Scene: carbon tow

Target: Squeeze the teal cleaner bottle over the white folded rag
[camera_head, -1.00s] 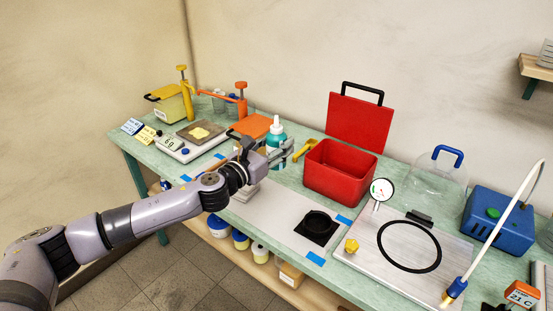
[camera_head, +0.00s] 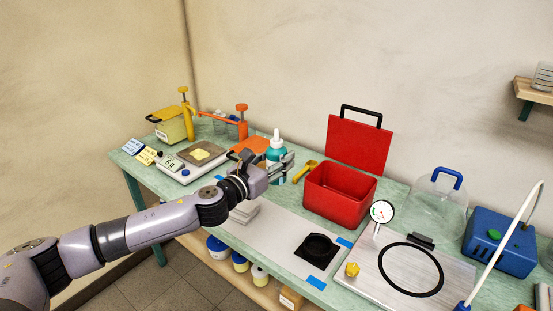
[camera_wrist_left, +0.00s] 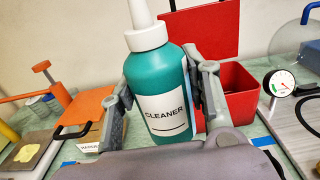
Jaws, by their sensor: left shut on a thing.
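The teal cleaner bottle (camera_head: 275,148) has a white nozzle top and stands nearly upright between the fingers of my left gripper (camera_head: 277,165). In the left wrist view the bottle (camera_wrist_left: 160,85) shows its "CLEANER" label, with a finger of the gripper (camera_wrist_left: 160,105) on each side, shut on it. The bottle's base is hidden by the gripper. The white folded rag (camera_head: 243,212) lies on the bench mat, below and a little left of the gripper in the head view. My right gripper is not in view.
The open red box (camera_head: 340,195) stands right of the bottle, with a yellow-handled tool (camera_head: 304,172) between. A scale (camera_head: 186,165) and orange clamp (camera_head: 240,122) are to the left. A black square piece (camera_head: 317,250) lies on the pale mat (camera_head: 275,235).

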